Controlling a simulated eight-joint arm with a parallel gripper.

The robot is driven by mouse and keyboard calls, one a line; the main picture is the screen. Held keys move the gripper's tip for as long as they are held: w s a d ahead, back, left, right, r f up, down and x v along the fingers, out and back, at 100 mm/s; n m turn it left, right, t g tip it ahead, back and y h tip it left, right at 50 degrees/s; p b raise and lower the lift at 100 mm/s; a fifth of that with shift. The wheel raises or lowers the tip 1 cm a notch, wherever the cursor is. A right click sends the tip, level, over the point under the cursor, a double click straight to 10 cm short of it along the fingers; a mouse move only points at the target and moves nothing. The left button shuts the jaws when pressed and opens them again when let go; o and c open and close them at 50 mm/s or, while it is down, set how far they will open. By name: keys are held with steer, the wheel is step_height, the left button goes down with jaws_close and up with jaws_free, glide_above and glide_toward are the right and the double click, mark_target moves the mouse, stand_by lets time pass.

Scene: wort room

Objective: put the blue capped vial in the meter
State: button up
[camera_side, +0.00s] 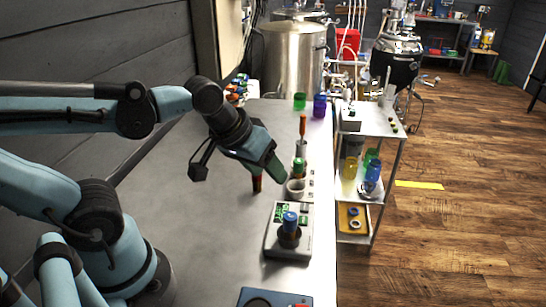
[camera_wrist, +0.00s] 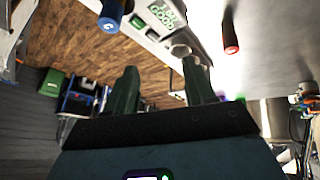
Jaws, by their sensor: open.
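The blue capped vial (camera_side: 290,219) stands upright at the dark round socket of the grey meter (camera_side: 272,246) in the side view. Its lower part is hidden, so I cannot tell how deep it sits. In the wrist view the blue capped vial (camera_wrist: 110,17) is at the top left, beside the pale meter (camera_wrist: 185,38) with its green display. My gripper (camera_side: 279,177) is tilted downward above the bench, behind the meter and apart from the vial. In the wrist view my gripper (camera_wrist: 161,78) has its two green fingers spread with nothing between them.
A red capped vial (camera_side: 257,184) stands just left of my gripper. A white ring-shaped holder (camera_side: 296,188) and a green capped item (camera_side: 298,166) are close by on the right. A blue box (camera_side: 262,298) is at the front. The left bench surface (camera_side: 205,215) is clear.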

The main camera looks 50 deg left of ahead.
steer(key=m, duration=0.2)
steer(key=a+m+t, duration=0.1)
steer(key=shift+f, duration=0.25)
steer(key=shift+s, duration=0.1)
stand_by(1.0)
